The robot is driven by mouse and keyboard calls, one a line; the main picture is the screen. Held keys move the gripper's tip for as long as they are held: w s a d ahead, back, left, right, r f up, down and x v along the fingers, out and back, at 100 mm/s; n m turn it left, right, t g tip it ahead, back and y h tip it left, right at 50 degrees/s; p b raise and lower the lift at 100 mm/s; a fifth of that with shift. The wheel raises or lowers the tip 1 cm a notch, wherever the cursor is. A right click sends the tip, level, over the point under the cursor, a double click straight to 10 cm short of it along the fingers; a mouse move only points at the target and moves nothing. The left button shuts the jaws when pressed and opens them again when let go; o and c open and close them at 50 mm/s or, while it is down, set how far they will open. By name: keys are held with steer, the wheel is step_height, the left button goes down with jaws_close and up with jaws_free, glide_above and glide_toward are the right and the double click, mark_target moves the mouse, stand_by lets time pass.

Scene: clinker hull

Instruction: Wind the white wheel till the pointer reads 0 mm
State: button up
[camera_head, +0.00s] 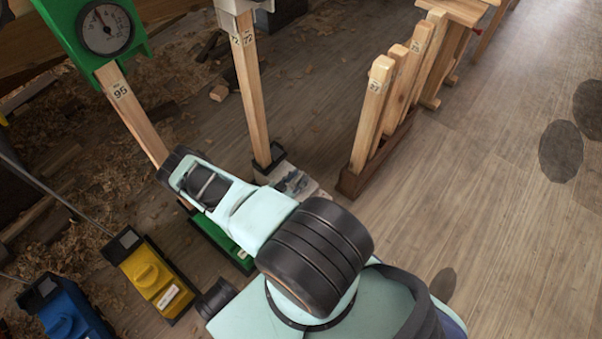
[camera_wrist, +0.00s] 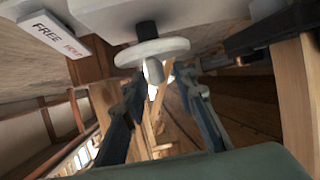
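The white wheel (camera_wrist: 152,52) shows in the wrist view as a flat disc on a dark shaft under a pale housing, with a pale stub below it. My gripper (camera_wrist: 158,80) is open, its dark fingers pointing up at the wheel, one on each side of the stub. I cannot tell whether they touch it. In the head view, a white housing (camera_head: 238,5) tops a wooden post marked 72, cut off by the top edge. The wheel and my gripper are not clear there. No pointer or scale for the white unit shows.
A green unit with a round dial (camera_head: 107,29) stands at upper left on a post marked 95. Yellow (camera_head: 150,277) and blue (camera_head: 66,312) bases sit lower left. Upright timbers (camera_head: 372,112) stand right of the white unit's post. A plate reading FREE (camera_wrist: 52,32) hangs beside the wheel.

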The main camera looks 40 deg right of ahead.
steer(key=shift+d+f, duration=0.15)
steer(key=shift+d, duration=0.1)
steer(key=shift+c, duration=0.6)
jaws_close()
